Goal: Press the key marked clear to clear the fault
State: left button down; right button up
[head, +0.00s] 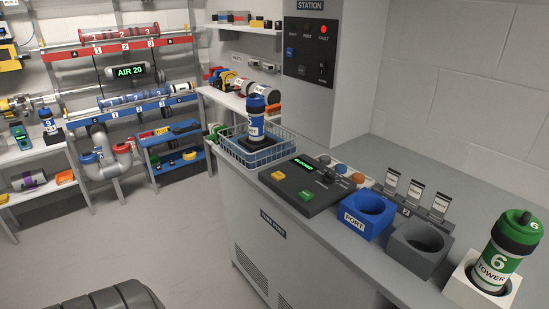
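A dark control console (322,196) lies on the grey counter, with a small lit green display (311,176). Any marking on these keys is too small to read, so I cannot tell which is clear. Neither of my grippers is in view.
A wire basket (262,153) holding a blue carrier (255,122) stands left of the console. Right of it are a blue PORT holder (365,226), a grey holder (410,260) and a green TOWER carrier (492,262) in a white holder.

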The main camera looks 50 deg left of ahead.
aim_at(278, 175)
jog(key=j, duration=0.65)
jog(key=i+j, duration=0.1)
jog(key=j, duration=0.55)
